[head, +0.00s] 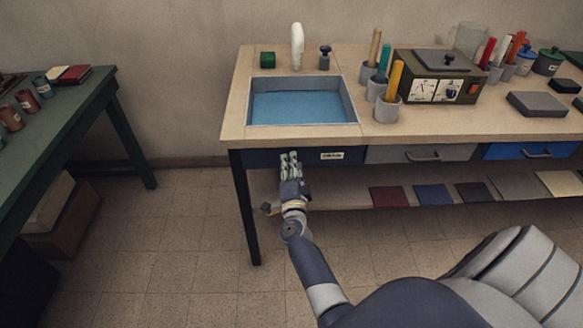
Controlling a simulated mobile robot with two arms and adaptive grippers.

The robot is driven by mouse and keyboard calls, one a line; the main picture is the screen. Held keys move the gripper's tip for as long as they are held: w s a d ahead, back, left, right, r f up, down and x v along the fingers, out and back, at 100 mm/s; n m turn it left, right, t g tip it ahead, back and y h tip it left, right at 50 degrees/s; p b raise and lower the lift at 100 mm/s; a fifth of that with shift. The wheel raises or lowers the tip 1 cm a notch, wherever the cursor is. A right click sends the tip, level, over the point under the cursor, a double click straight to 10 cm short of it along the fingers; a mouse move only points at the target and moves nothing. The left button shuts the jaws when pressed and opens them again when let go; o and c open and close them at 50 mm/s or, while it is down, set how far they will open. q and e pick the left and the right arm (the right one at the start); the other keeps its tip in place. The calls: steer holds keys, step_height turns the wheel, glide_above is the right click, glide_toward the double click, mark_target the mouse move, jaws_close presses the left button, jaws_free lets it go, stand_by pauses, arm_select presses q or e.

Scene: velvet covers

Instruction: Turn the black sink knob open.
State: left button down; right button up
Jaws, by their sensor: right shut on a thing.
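The sink (347,100) is a recessed basin with a blue inside, set in the wooden counter. A white faucet (297,44) stands behind it. A small dark knob (325,52) on a grey base stands right of the faucet, upright. My right gripper (290,160) is in front of the dark panel (258,157) under the sink, well below and in front of this knob. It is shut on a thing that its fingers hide. My left gripper is not in view.
A green block (267,59) lies left of the faucet. Cups holding coloured sticks and a dark box with dials (438,80) stand right of the sink. Grey (385,155) and blue (500,151) drawers are to the right. A green table (50,120) stands at left; floor between is clear.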

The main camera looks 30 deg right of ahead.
steer(key=shift+m, duration=0.6)
steer(key=o, duration=1.1)
